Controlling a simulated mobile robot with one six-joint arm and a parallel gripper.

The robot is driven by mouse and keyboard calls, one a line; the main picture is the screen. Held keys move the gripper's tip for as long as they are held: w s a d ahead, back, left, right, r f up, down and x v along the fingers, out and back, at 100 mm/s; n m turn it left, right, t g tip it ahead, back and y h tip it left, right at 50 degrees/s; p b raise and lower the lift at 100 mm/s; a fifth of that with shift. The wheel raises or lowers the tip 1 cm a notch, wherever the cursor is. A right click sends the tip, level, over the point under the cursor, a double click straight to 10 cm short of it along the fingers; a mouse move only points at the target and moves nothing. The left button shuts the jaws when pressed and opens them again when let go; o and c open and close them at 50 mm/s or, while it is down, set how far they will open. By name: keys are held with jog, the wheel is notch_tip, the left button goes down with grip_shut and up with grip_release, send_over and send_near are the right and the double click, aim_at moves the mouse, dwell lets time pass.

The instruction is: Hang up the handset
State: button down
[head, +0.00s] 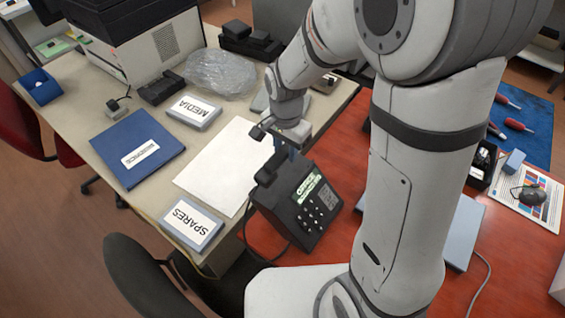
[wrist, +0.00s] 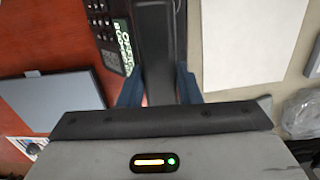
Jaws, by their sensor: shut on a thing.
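The black desk phone (head: 306,212) stands at the red desk's edge, with its keypad and a green-and-white label showing. In the wrist view part of the phone (wrist: 112,50) lies left of the handset. The dark handset (wrist: 160,40) runs between the blue fingers of my gripper (wrist: 158,88), which is shut on it. In the head view my gripper (head: 282,152) is over the phone's far left end, and the handset (head: 266,172) is partly hidden beneath it. I cannot tell whether the handset touches the cradle.
A white sheet (head: 222,165) lies left of the phone on the beige desk. A SPARES box (head: 190,222), a MEDIA box (head: 194,112) and a blue binder (head: 137,148) lie further left. A plastic-wrapped thing (head: 220,73) is behind. A grey flat box (wrist: 60,98) lies on the red desk.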

jog(key=f, duration=0.7)
jog(key=shift+s+a+f+p, duration=0.15)
jog(key=shift+a+f+p, duration=0.05)
jog(key=shift+f+p, duration=0.15)
jog(key=c, duration=1.1)
grip_release()
jog(key=shift+f, duration=0.15)
jog(key=shift+o, duration=0.2)
